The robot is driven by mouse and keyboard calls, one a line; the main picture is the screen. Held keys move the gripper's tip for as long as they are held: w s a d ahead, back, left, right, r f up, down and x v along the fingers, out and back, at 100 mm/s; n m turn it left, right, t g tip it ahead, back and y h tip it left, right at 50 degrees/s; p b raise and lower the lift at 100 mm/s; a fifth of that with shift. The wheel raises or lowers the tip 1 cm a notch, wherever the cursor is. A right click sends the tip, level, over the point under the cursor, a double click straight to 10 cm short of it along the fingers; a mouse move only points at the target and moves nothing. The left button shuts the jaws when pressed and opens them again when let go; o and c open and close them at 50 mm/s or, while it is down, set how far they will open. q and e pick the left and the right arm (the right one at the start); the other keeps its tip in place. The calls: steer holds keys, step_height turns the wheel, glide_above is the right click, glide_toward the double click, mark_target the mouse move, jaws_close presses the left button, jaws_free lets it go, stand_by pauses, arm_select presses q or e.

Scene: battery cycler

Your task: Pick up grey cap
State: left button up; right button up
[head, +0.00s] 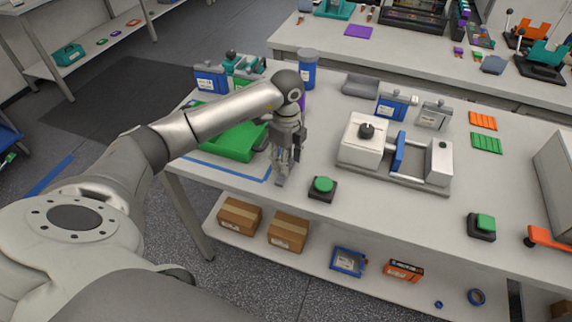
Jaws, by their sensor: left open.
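My left gripper (282,179) is open and points down over the front left part of the workbench, between a green tray and a small black box with a green button. I cannot tell a separate grey cap at its fingertips; the fingers and wrist hide what is behind them. A blue canister (308,70) with a grey top (308,54) stands upright behind my left wrist, apart from the fingers. My right gripper is not in view.
The green tray (228,143) lies left of the gripper, the green button box (323,188) close to its right. A white-and-grey clamp fixture (362,146) stands farther right. Blue-and-grey cells (210,79) stand at the back left.

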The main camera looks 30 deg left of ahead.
arm_select(q)
steer(key=shift+f, duration=0.7)
steer(key=c, duration=0.9)
steer(key=shift+r, duration=0.2)
